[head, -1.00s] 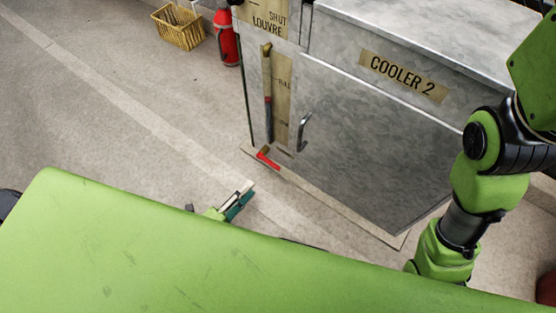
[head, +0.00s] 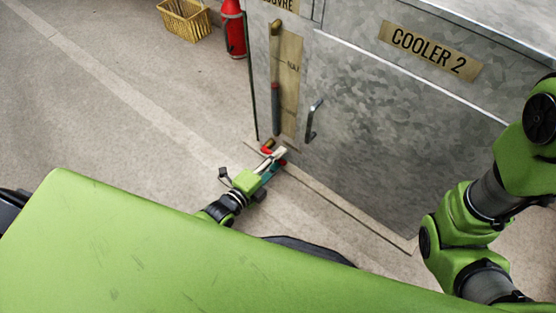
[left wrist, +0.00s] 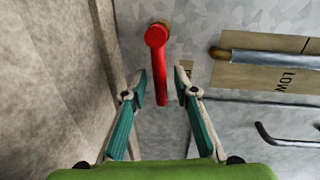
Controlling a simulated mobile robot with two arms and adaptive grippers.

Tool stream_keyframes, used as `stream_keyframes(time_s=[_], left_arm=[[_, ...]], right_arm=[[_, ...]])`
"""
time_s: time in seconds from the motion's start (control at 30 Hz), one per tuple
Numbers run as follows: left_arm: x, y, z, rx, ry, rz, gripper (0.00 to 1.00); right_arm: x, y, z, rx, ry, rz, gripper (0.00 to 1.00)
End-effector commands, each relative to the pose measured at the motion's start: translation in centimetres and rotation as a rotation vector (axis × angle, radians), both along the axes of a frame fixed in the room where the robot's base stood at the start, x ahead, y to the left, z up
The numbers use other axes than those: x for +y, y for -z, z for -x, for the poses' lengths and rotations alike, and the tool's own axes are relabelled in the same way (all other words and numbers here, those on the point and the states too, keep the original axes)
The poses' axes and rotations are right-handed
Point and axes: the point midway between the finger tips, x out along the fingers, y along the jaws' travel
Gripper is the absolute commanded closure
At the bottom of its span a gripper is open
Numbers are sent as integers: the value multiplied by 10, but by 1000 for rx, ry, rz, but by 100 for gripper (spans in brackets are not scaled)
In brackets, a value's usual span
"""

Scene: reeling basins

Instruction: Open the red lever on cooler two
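The red lever (head: 266,151) sits low on the front of cooler two (head: 365,125), near its left edge, in the head view. My left gripper (head: 281,156) is at the lever and partly covers it. In the left wrist view the red lever (left wrist: 157,62) has a round end at the top and its bar points down between the open fingertips of the left gripper (left wrist: 161,82). A finger stands on each side, with a gap visible. I cannot tell whether the lever is fully within the fingers' depth. My right arm shows at the right, but its gripper is out of view.
A long louvre handle (head: 275,80) on a marked plate runs above the red lever. A door handle (head: 313,119) is to its right. A red extinguisher (head: 233,28) and a yellow basket (head: 184,20) stand at the back. Floor to the left is clear.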

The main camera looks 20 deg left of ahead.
Motion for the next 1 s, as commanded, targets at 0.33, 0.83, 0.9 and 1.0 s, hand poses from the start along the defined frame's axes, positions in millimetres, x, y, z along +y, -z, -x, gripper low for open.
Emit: stream_keyframes(time_s=[0.33, 0.83, 0.9, 1.0], left_arm=[[0, -1, 0, -1, 0, 0, 100], [1, -8, 0, 34, 0, 93, 100], [2, -11, 0, 50, 0, 136, 100], [3, -16, -1, 77, 1, 211, 100]], right_arm=[[0, 0, 0, -1, 0, 1, 72], [0, -10, 0, -1, 0, 1, 72], [0, -13, 0, -1, 0, 1, 72], [0, -19, 2, -4, 0, 0, 72]])
